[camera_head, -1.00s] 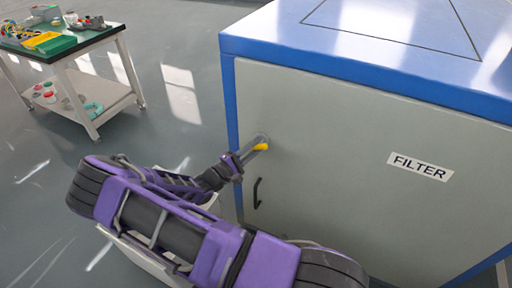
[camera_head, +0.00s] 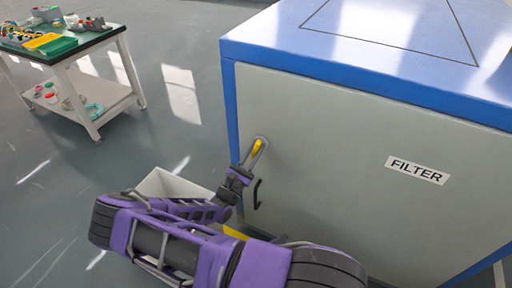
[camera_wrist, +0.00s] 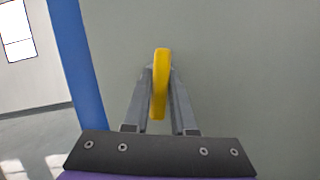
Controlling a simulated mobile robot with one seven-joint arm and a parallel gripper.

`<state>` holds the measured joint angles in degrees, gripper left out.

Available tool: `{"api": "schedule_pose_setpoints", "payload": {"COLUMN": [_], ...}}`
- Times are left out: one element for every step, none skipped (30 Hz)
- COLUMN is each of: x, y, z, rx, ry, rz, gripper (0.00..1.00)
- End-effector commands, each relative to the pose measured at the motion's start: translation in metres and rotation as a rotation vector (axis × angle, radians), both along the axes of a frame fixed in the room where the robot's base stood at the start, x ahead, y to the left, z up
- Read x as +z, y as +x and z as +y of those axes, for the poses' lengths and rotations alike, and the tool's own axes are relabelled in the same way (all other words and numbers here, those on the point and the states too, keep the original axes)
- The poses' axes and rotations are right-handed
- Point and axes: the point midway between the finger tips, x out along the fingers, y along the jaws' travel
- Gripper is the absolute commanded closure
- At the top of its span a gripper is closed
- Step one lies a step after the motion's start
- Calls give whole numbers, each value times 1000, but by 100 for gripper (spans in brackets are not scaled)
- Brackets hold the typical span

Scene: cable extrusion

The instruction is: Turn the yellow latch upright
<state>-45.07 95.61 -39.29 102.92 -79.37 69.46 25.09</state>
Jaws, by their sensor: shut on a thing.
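The yellow latch (camera_head: 257,146) is on the grey door of the blue-framed filter cabinet, near the door's left edge. In the head view it stands close to upright, with a slight tilt. In the wrist view the latch (camera_wrist: 160,84) shows as an upright yellow bar between my two fingers. My gripper (camera_head: 252,155) reaches it from below and is shut on it. The fingers (camera_wrist: 160,95) press on both sides of the bar. The latch's mount is mostly hidden behind the fingers.
A black door handle (camera_head: 256,194) sits just below the latch. A FILTER label (camera_head: 417,170) is on the door (camera_head: 330,150). A pale open box (camera_head: 172,184) stands behind my arm. A table with parts (camera_head: 90,46) is at the far left, with clear floor between.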

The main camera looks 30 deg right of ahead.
Motion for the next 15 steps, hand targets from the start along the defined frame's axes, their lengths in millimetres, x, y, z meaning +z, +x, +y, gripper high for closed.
{"api": "schedule_pose_setpoints", "payload": {"x": [1,1,1,1,1,1,1,1,1,1,0,0,0,0,0], "y": [0,0,0,0,0,0,0,0,0,0,0,0,0,0,0], "z": [0,0,0,0,0,0,0,0,0,0,0,0,0,0,0], "rx": [1,1,2,2,2,2,2,1,2,2,2,1,1,2,1], "ry": [-22,-35,-52,-63,-75,-88,-98,-107,-118,-125,-132,-140,-145,-150,-155], "rz": [30,46,69,83,99,116,128,140,153,163,171,182,189,194,201], "gripper": [100,100,100,100,100,100,100,100,100,100,100,100,100,100,100]}}
